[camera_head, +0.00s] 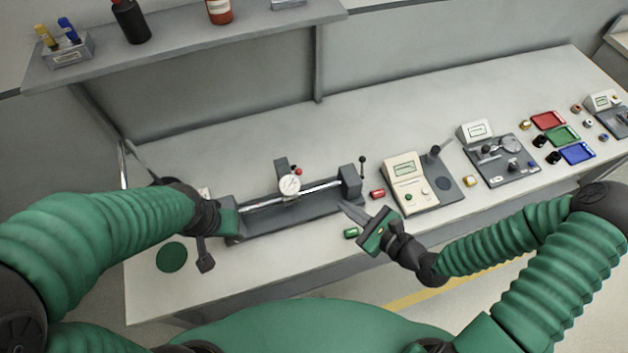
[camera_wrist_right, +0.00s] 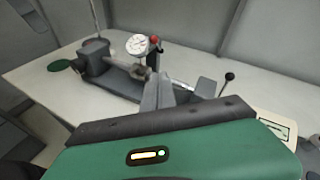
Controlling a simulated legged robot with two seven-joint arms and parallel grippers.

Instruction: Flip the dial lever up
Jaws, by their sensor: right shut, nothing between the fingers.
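A round white dial gauge (camera_head: 289,184) sits on a dark bench fixture (camera_head: 290,214) with a bright rod. A small red-tipped lever (camera_head: 297,171) stands beside the dial. The dial (camera_wrist_right: 138,44) and the red tip (camera_wrist_right: 153,40) also show in the right wrist view. My right gripper (camera_head: 346,209) is shut and empty, in front of the fixture's right end. Its fingers (camera_wrist_right: 158,92) point toward the fixture and appear apart from the dial. My left gripper (camera_head: 229,216) is at the fixture's left end; its fingers are not clear.
A black-knobbed lever (camera_head: 362,165) rises at the fixture's right end. A beige meter box (camera_head: 411,183) and another instrument panel (camera_head: 500,160) stand to the right. A shelf (camera_head: 180,45) hangs above.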

